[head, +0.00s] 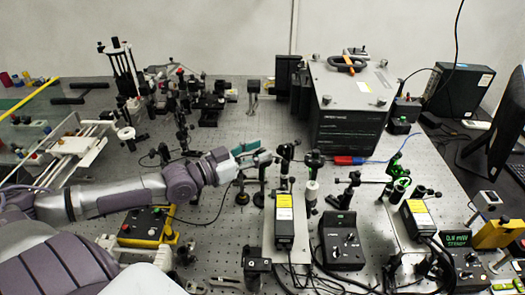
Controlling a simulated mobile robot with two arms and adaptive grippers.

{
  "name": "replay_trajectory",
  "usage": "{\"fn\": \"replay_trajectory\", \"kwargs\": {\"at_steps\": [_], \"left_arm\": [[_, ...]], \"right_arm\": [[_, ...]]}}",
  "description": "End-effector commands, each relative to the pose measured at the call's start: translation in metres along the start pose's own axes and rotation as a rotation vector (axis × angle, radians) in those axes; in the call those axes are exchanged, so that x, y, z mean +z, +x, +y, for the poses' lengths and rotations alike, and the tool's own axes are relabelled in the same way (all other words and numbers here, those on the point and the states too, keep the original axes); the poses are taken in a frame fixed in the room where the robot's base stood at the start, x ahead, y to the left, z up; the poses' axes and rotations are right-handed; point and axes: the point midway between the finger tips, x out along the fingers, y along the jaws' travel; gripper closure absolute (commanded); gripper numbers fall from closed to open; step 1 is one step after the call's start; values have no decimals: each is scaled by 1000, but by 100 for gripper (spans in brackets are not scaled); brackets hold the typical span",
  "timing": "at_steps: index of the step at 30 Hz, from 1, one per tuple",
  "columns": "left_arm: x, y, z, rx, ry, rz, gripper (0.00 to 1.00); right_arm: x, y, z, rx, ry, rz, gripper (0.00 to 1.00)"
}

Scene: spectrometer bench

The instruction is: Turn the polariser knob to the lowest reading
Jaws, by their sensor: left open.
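My left arm reaches in from the left, and its gripper (262,157) is open near the middle of the bench. Its fingertips are close to a post-mounted optic (285,153), which may carry the polariser knob. The knob itself is too small to make out, and I cannot tell whether the fingers touch it. A black meter box (460,256) at the lower right has a lit green display (457,238), whose digits are not clearly legible. My right gripper is not in view.
A large black-and-grey instrument (348,112) stands behind the optics. Yellow-labelled modules (284,222) (418,218) and a black control box (341,241) crowd the front right, with loose cables. A yellow-and-black button box (148,227) lies below my arm. Bare perforated bench (215,235) shows at the front centre.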

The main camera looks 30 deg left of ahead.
Motion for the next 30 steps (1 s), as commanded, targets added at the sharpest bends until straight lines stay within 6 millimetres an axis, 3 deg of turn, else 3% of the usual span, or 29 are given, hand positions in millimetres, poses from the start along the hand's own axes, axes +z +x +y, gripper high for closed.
{"fn": "replay_trajectory", "kwargs": {"at_steps": [6,17,25,30], "left_arm": [[-1,13,0,1,2,3,56],[0,16,1,2,1,0,56],[0,15,1,2,1,0,99],[0,15,1,3,1,0,100]], "right_arm": [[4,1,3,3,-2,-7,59],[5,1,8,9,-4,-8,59],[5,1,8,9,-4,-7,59],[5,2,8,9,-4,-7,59]]}}
